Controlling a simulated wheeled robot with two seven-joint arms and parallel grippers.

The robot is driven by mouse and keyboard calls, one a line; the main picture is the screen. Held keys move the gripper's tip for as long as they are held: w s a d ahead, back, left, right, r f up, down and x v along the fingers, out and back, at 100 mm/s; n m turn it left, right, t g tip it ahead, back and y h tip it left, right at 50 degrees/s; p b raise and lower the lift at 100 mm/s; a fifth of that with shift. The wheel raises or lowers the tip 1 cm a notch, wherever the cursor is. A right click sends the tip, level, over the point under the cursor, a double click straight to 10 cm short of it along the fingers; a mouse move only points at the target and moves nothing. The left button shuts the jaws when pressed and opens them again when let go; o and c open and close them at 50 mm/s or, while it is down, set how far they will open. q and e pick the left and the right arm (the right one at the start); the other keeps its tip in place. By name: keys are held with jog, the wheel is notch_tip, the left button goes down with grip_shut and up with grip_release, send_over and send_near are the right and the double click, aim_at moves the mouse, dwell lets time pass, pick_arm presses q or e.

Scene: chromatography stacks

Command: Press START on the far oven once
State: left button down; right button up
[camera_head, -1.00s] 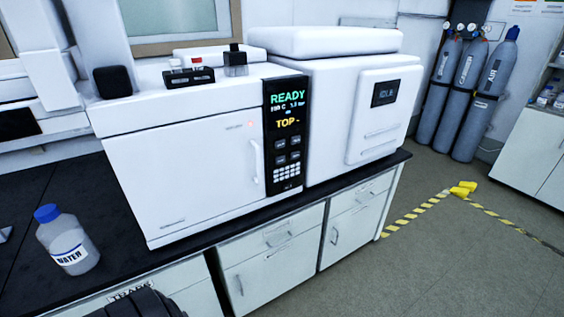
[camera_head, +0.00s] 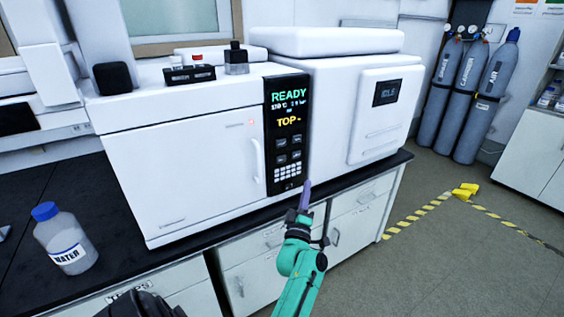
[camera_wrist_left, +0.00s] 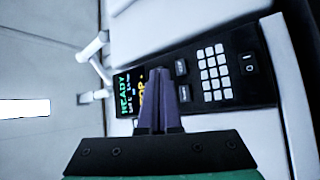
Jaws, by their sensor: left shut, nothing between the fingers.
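A white oven (camera_head: 185,172) stands on the bench with its door shut. Its black control panel (camera_head: 287,135) carries a screen reading READY and TOP, several small buttons and a keypad. The panel also shows sideways in the left wrist view (camera_wrist_left: 240,65); I cannot read a START label there. My left gripper (camera_head: 306,186) is shut and empty, just in front of the panel's lower right edge. In the left wrist view its purple fingers (camera_wrist_left: 159,78) are together and hide part of the screen and buttons. My right gripper is not in view.
A white unit with an IDLE display (camera_head: 387,92) adjoins the oven on the right. A WATER bottle (camera_head: 66,242) with a blue cap stands on the bench at left. Vials in a black holder (camera_head: 189,74) sit on the oven top. Gas cylinders (camera_head: 466,100) stand at the back right.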

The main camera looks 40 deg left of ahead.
aim_at(281, 159)
pick_arm(q)
jog(key=r+n+y, duration=0.1)
jog(key=s+a+r, duration=0.1)
jog(key=shift+a+r+n+y, duration=0.2)
jog(key=shift+r+n+y, duration=0.2)
jog(key=shift+a, duration=0.1)
jog(key=w+a+b, duration=0.1)
jog(key=a, duration=0.1)
jog(key=a+b, duration=0.1)
jog(key=a, duration=0.2)
jog(key=w+a+b, duration=0.1)
jog(key=a+b, duration=0.1)
jog(key=a, duration=0.1)
jog(key=shift+w+a, duration=0.1)
jog(key=shift+w, duration=0.2)
dwell(1.2)
jog(key=shift+w+a, duration=0.15)
jog(key=shift+a, duration=0.25)
